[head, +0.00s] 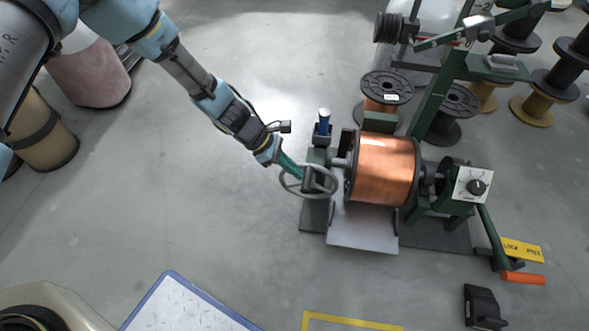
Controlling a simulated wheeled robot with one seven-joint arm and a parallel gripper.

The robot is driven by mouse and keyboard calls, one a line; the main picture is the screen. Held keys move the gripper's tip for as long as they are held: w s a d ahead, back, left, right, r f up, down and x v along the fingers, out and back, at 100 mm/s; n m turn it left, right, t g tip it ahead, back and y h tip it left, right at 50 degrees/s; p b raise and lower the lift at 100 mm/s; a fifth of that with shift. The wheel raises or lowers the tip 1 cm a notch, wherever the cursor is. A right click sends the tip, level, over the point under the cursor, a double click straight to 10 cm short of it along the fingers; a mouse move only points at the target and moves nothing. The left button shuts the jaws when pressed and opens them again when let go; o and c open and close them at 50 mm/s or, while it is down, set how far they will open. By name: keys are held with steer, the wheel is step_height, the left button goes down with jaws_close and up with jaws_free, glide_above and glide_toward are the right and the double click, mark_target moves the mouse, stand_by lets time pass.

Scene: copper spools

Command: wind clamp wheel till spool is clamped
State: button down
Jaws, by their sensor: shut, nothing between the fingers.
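The clamp wheel (308,193) is a grey spoked handwheel on the left side of a green winding stand. The spool (385,170) of bright copper wire sits on the stand between the left-hand wheel side and the right-hand green bracket (455,205). A shaft (341,163) shows at the spool's left flange; whether it presses on the spool is too small to tell. My gripper (300,176) reaches in from the upper left, with its teal fingers shut at the wheel, over its upper-left part. Whether the fingertips touch the rim or a spoke I cannot tell.
A dial box (474,187) and a crank with an orange handle (522,279) are at the stand's right. A small blue-topped post (324,122) stands behind the wheel. More spools stand at the back right. The floor left of the stand is clear.

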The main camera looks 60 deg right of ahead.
steer(key=shift+w, duration=0.1)
steer(key=w+f+p+v, duration=0.1)
steer(key=p+v, duration=0.1)
steer(key=v, duration=1.1)
steer(key=shift+a+p, duration=0.3)
steer(key=shift+p, duration=0.1)
